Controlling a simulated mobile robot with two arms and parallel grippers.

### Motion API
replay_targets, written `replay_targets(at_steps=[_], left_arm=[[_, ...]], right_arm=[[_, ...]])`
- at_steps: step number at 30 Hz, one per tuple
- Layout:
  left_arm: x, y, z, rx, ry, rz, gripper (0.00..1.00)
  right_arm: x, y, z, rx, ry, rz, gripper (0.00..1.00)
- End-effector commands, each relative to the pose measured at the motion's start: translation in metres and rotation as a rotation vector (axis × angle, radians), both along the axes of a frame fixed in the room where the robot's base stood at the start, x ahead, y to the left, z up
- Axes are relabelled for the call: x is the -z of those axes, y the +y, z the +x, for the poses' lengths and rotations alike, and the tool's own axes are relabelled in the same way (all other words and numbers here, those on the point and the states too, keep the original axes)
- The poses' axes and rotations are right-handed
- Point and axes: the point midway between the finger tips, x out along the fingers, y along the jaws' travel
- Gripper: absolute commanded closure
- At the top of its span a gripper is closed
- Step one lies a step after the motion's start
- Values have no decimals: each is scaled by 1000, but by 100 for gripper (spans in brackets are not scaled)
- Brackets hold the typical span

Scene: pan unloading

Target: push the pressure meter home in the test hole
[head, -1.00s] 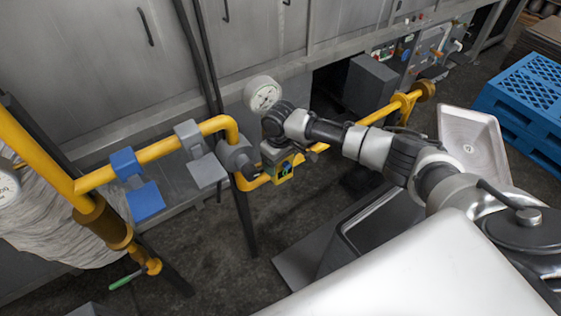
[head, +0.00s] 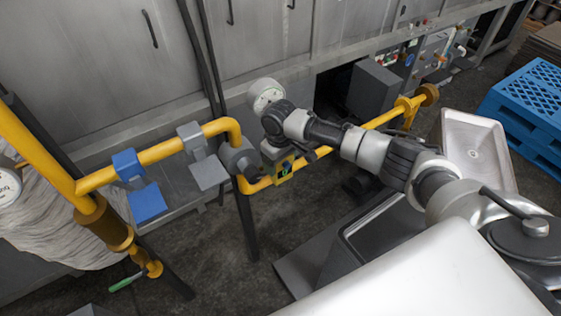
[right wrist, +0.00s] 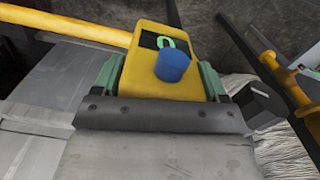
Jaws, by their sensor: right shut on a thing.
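The pressure meter (head: 285,170) is a small yellow box with a dark display showing a green figure. In the right wrist view the meter (right wrist: 150,80) also shows a blue round knob on its face. My right gripper (head: 275,153) is shut on it, with green finger pads (right wrist: 108,74) pressed on its two sides. The meter is at the lower run of the yellow pipe (head: 258,184), just right of a grey round fitting (head: 240,158). Its connecting end and the test hole are hidden, so I cannot tell how they meet. My left gripper is not in view.
Grey and blue blocks (head: 147,203) sit by the upper pipe. A metal sink (head: 474,150) and blue pallets (head: 530,100) are at the right. Dark floor lies open below the pipe.

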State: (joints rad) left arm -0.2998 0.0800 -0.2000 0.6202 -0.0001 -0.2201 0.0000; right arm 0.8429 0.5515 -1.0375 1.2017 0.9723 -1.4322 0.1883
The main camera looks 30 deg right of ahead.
Motion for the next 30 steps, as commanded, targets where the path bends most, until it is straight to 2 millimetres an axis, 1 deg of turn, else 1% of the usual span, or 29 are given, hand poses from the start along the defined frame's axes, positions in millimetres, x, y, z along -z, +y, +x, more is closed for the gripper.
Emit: replay_targets(at_steps=[2,3,7,14,17,20,27,30], left_arm=[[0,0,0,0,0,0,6],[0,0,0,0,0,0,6],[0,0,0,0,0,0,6],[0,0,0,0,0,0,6],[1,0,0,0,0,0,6],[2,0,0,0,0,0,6],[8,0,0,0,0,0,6],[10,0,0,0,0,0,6]], right_arm=[[0,0,0,-1,0,0,52],[0,0,0,-1,0,0,21],[0,0,0,-1,0,0,1],[0,0,-1,-1,1,0,0],[-6,0,0,-1,0,0,0],[-20,-1,0,-1,-3,1,0],[-68,0,0,-1,-3,0,0],[-85,0,-1,-2,-3,0,0]])
